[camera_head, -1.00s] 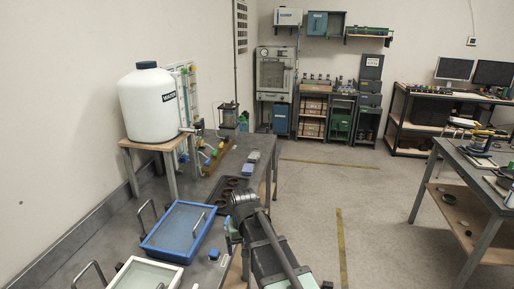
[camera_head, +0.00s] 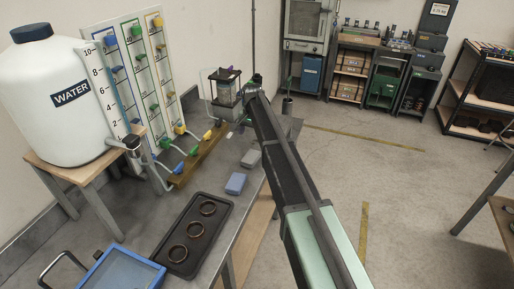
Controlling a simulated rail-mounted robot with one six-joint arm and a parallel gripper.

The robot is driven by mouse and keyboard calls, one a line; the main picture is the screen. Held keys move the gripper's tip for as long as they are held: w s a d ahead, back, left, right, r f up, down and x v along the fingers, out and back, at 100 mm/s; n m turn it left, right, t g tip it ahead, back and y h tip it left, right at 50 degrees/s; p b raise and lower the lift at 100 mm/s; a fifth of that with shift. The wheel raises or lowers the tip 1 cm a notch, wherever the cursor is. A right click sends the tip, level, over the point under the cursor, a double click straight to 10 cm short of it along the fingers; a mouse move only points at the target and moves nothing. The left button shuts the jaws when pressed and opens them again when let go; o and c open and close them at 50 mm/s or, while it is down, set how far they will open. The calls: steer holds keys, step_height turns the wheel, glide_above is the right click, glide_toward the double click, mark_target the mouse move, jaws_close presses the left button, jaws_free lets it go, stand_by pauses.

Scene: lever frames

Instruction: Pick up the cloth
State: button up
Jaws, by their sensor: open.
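Two small folded-looking pads lie on the grey bench (camera_head: 215,262), a blue one (camera_head: 236,183) and a grey-blue one (camera_head: 250,158) just behind it. Either may be the cloth; I cannot tell which from this view. My arm reaches up from the bottom right, along the right side of the bench. My gripper (camera_head: 254,84) is at its far end, beyond both pads and apart from them. It is open, small in the picture, and its fingers are hard to make out. No cloth shows in it.
A black tray (camera_head: 168,255) with three dark rings and a blue-framed box (camera_head: 122,274) sit nearer on the bench. A white water tank (camera_head: 55,95), valve board (camera_head: 135,75) and clear-sided apparatus (camera_head: 226,92) stand left and behind.

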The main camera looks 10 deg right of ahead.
mark_target(252, 154)
steer(key=f+b, duration=0.7)
steer(key=s+f+b, duration=0.1)
steer(key=f+b, duration=0.3)
steer(key=shift+a, duration=0.2)
steer(key=shift+r, duration=0.25)
steer(key=c, duration=1)
